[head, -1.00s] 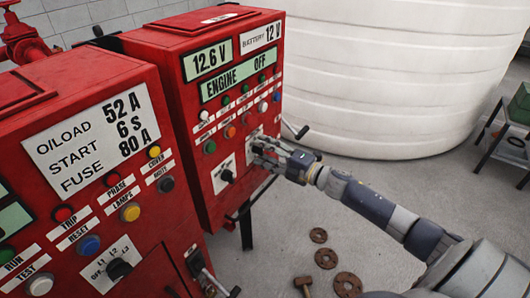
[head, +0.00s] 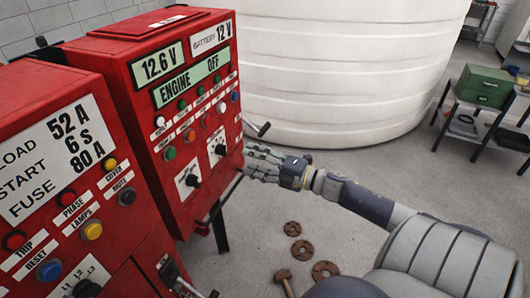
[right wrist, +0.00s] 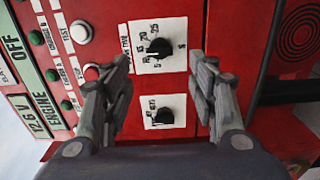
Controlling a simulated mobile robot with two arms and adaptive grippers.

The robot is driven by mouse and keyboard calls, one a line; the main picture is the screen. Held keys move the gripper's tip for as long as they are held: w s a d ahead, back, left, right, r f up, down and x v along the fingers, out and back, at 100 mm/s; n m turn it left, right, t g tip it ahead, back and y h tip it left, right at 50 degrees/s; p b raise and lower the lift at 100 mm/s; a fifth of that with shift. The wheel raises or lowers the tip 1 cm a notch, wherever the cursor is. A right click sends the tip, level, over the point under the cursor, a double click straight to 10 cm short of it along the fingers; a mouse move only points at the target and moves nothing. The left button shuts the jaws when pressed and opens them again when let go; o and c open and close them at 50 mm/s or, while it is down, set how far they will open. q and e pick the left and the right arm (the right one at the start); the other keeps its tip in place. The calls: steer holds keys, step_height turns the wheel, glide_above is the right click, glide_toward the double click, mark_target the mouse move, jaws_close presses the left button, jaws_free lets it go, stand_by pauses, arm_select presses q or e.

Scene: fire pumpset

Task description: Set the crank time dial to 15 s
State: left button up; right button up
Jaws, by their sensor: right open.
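The crank time dial is a black knob on a white plate, the right one of two on the red engine panel in the head view (head: 220,150). In the right wrist view the crank time dial (right wrist: 158,48) shows with numbers around it and an "S"; its exact setting is too small to read surely. My right gripper (head: 252,162) is at the panel's right edge, its fingers apart. In the right wrist view my right gripper (right wrist: 160,72) is open and empty, with its fingers spread either side of the dial's line, apart from the knob. My left gripper is not in view.
A second black selector knob (head: 193,180) sits lower left on the same panel. Another red cabinet (head: 60,150) stands nearer on the left. A large white tank (head: 340,70) is behind; rusty discs lie on the floor.

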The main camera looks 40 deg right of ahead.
steer(key=shift+v, duration=1.75)
